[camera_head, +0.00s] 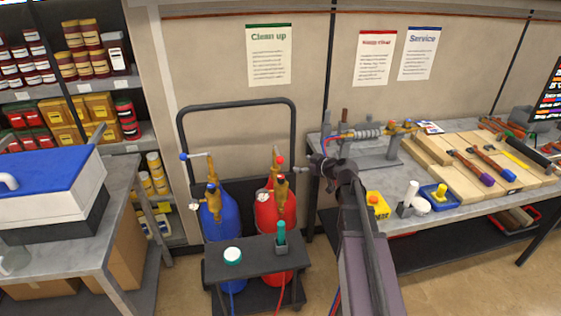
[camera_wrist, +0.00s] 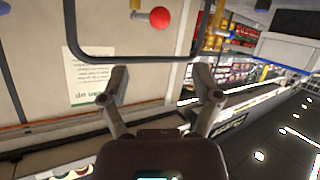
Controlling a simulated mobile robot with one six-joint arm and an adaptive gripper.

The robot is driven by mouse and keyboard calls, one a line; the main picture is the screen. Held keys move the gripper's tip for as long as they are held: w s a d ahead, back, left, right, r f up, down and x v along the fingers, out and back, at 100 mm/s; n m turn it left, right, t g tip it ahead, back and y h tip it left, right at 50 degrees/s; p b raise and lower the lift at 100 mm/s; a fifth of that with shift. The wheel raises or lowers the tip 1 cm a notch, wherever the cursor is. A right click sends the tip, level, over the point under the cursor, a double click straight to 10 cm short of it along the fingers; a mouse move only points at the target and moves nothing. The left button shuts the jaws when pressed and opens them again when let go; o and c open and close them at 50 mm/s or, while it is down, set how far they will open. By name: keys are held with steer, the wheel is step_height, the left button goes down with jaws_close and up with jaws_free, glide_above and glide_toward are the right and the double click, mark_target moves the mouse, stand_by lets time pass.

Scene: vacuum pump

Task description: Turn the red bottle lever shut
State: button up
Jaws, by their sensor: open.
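The red bottle (camera_head: 266,212) stands on a cart in the head view, with a brass valve on top. Its lever ends in a red knob (camera_head: 281,160). In the wrist view the red knob (camera_wrist: 159,18) is at the top, with a short grey lever beside it. My gripper (camera_head: 302,171) is just right of the valve in the head view. In the wrist view my gripper (camera_wrist: 161,77) is open and empty, and the knob appears beyond the gap between its fingertips. Much of the valve is outside the wrist view.
A blue bottle (camera_head: 220,217) with a blue-knobbed lever (camera_head: 197,155) stands left of the red one. The cart's dark handle frame (camera_head: 236,105) rises behind both. A workbench (camera_head: 395,192) with tools is at right, a grey table (camera_head: 120,172) at left.

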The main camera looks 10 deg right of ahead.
mark_target(282, 160)
steer(key=b+x, duration=0.4)
steer(key=x, duration=0.9)
steer(key=shift+w+b, duration=0.1)
steer(key=shift+b, duration=0.3)
steer(key=shift+a, duration=0.1)
jaws_close()
